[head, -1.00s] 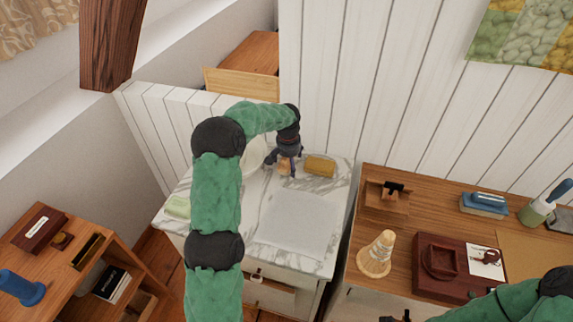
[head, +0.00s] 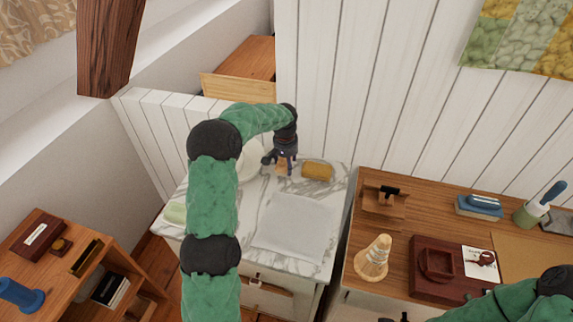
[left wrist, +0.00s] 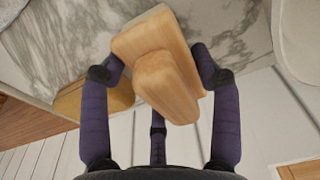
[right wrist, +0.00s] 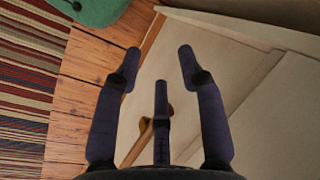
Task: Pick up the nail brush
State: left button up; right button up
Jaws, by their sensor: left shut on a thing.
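The nail brush (left wrist: 168,75), a pale wooden block with a raised wooden grip, sits between the fingers of my left gripper (left wrist: 155,72) in the left wrist view. The gripper is shut on it. In the head view the brush (head: 282,169) shows small under my left gripper (head: 281,162), at the back of the marble top (head: 325,200). I cannot tell whether it still touches the marble. Its bristles are hidden. My right gripper (right wrist: 160,65) is open and empty in the right wrist view, above a pale surface.
A yellow-brown block (head: 317,171) lies just right of the brush. A white round basin (head: 252,160) is close on the left, partly behind my arm. A pale cloth (head: 290,226) lies flat in front. White plank walls (head: 350,80) stand behind.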

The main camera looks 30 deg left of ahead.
aim_at(284, 168)
pick_arm(q)
jog(key=s+r, duration=0.1)
jog(key=r, duration=0.1)
jog(key=s+r+p, duration=0.1)
jog(key=s+r, duration=0.1)
jog(key=s+d+r+p, duration=0.1)
jog(key=r, duration=0.2)
jog(key=shift+s+d, duration=0.1)
jog(key=shift+s, duration=0.1)
jog(key=s+d+r+p, duration=0.2)
jog(key=s+r, duration=0.2)
jog(key=s, duration=0.5)
jog(key=shift+d, duration=0.3)
